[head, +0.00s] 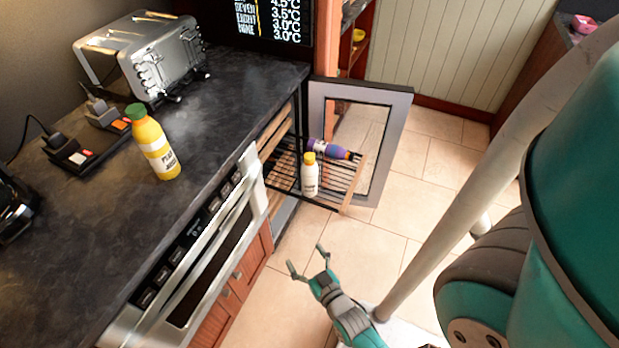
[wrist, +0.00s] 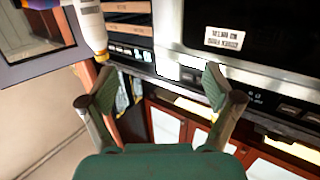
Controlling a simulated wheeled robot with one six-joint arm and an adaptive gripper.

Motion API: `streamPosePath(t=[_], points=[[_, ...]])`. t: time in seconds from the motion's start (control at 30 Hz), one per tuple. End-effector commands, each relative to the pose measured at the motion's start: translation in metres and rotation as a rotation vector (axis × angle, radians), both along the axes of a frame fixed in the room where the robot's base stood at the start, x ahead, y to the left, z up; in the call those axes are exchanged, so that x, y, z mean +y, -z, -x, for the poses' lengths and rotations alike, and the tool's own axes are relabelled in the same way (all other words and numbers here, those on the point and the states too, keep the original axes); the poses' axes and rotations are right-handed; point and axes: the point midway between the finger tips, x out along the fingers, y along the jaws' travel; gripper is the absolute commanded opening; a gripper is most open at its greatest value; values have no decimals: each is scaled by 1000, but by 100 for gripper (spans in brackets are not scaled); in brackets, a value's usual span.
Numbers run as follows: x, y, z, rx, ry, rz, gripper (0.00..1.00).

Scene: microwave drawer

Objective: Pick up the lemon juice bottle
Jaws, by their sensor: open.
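A white bottle with a yellow cap (head: 310,176) stands upright on a pulled-out wire rack (head: 345,197). Its label is too small to read. It also shows at the upper left of the wrist view (wrist: 90,22). A yellow bottle with a green cap (head: 153,143) stands on the dark counter; its label seems to read "pear juice". I cannot tell from the labels which one is lemon juice. My gripper (head: 307,262) is open and empty, below and in front of the rack, apart from both bottles. In the wrist view its fingers (wrist: 160,85) are spread with nothing between them.
A purple bottle (head: 328,149) lies on the rack behind the white one. An open glass-fronted door (head: 401,120) stands beside the rack. The counter edge and a steel oven (head: 215,255) are left of my gripper. A toaster (head: 140,55) sits on the counter. Tiled floor is clear around the gripper.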

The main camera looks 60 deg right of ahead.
Motion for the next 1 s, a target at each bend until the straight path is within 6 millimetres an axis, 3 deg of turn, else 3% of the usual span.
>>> streamPosePath(t=[0.03, 0.2, 0.4, 0.5, 0.67, 1.0], points=[[-23, 6, -13, -14, 40, 8, 90], [-95, 22, -42, -43, 155, 28, 90], [-169, 28, -60, -67, 261, 51, 90], [-191, 28, -63, -73, 291, 57, 90], [-207, 28, -68, -75, 307, 60, 90], [-240, 27, -98, -75, 306, 61, 90]])
